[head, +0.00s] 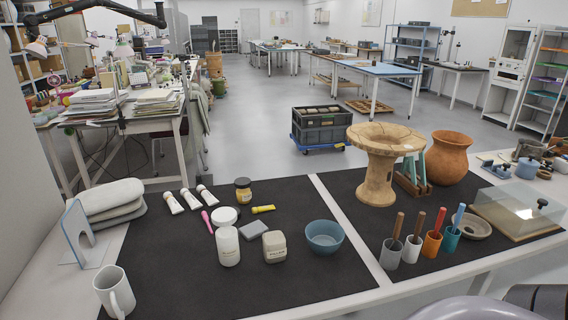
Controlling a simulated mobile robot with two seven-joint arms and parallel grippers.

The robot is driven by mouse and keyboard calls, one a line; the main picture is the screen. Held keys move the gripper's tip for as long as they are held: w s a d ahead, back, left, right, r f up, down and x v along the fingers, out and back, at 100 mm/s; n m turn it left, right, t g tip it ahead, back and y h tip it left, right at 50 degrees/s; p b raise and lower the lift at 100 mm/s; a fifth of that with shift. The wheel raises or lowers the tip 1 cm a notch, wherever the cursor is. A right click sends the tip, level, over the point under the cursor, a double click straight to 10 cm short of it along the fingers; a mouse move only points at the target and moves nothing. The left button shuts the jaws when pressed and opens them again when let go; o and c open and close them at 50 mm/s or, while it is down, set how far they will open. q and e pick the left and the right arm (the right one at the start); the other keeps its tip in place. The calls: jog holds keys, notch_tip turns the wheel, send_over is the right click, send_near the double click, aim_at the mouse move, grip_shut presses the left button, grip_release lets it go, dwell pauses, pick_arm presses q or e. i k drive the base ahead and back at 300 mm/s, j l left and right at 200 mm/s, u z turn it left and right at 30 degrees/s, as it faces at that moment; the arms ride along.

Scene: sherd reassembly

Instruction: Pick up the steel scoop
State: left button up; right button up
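I cannot make out a steel scoop for certain. Several handled tools stand upright in small cups at the front of the right mat, their lower ends hidden. A brown handle (398,226) rises from a grey cup (391,254), another brown handle (419,223) from a white cup (411,250), a red handle (440,218) from an orange cup (432,244) and a blue handle (459,214) from a teal cup (451,240). I cannot tell whether one of them is the scoop. Neither of my grippers is in view.
A wide-rimmed clay stand (375,185) and a clay pot (447,160) stand behind the cups. A shallow dish (472,226) and a clear-lidded box (522,208) are to their right. A blue bowl (324,237), jars and a white mug (114,292) are left.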

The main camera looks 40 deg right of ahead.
aim_at(400, 215)
jog(key=z, duration=2.1)
